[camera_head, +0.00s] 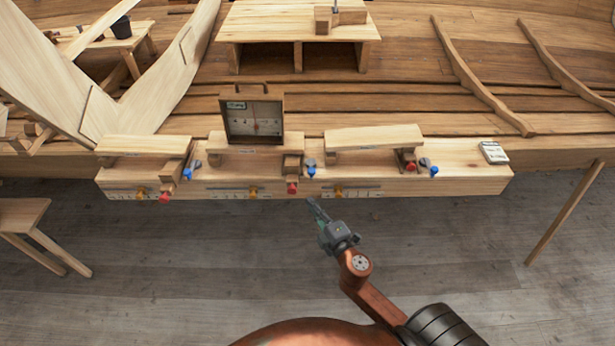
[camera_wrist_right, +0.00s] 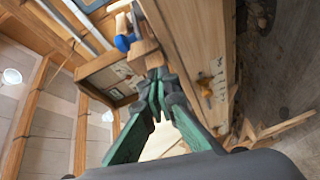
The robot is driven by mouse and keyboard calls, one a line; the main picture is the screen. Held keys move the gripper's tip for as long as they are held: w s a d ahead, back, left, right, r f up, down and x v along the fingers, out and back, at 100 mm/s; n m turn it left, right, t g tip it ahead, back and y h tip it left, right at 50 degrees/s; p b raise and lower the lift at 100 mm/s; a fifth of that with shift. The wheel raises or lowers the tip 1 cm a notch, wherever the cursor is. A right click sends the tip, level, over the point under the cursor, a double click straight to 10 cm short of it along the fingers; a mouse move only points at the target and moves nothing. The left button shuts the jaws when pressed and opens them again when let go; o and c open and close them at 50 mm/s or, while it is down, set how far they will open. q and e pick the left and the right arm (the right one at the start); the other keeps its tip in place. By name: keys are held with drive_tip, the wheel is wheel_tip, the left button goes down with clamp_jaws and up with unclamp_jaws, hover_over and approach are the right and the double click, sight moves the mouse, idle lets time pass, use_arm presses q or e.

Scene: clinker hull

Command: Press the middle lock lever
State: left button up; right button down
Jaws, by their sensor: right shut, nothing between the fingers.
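Three sets of levers sit along the front of a long wooden bench (camera_head: 400,187). The middle set has a blue-tipped lever (camera_head: 311,168) and a red-ended part (camera_head: 292,187), beside a dial box (camera_head: 253,118). I cannot tell which of the two is the lock lever. My right gripper (camera_head: 312,202) is shut and empty, just in front of the bench and below the middle blue tip in the head view. In the right wrist view its fingers (camera_wrist_right: 158,80) meet close to a wooden block, with a blue part (camera_wrist_right: 124,42) beyond. My left gripper is not in view.
The left set has blue (camera_head: 187,173) and red (camera_head: 164,197) tips; the right set has red (camera_head: 410,166) and blue (camera_head: 434,170) tips. Yellow pieces (camera_head: 253,191) sit on the bench's front face. A small box (camera_head: 493,152) lies at the right end. The floor in front is clear.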

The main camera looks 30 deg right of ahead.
sight(298, 168)
drive_tip(key=shift+n+t+y, duration=0.3)
drive_tip(key=shift+n+t, duration=0.2)
drive_tip(key=r, duration=0.3)
drive_tip(key=a+r, duration=0.1)
drive_tip(key=shift+s+a+r, duration=0.1)
drive_tip(key=shift+s+r, duration=0.2)
drive_tip(key=shift+r, duration=0.05)
drive_tip(key=w, duration=0.3)
drive_tip(key=w+p, duration=0.1)
drive_tip(key=w, duration=0.6)
drive_tip(key=shift+w+d+r+p, duration=0.2)
drive_tip(key=shift+d+r+p, duration=0.1)
drive_tip(key=shift+d, duration=0.1)
drive_tip(key=shift+s+d+f, duration=0.2)
drive_tip(key=shift+s+d, duration=0.15)
drive_tip(key=shift+d, duration=0.25)
drive_tip(key=shift+s+d+f, duration=0.2)
drive_tip(key=shift+s+d, duration=0.15)
drive_tip(key=shift+d, duration=0.25)
drive_tip(key=shift+s+d+b, duration=0.2)
drive_tip(key=shift+d+b, duration=0.1)
drive_tip(key=shift+d, duration=0.2)
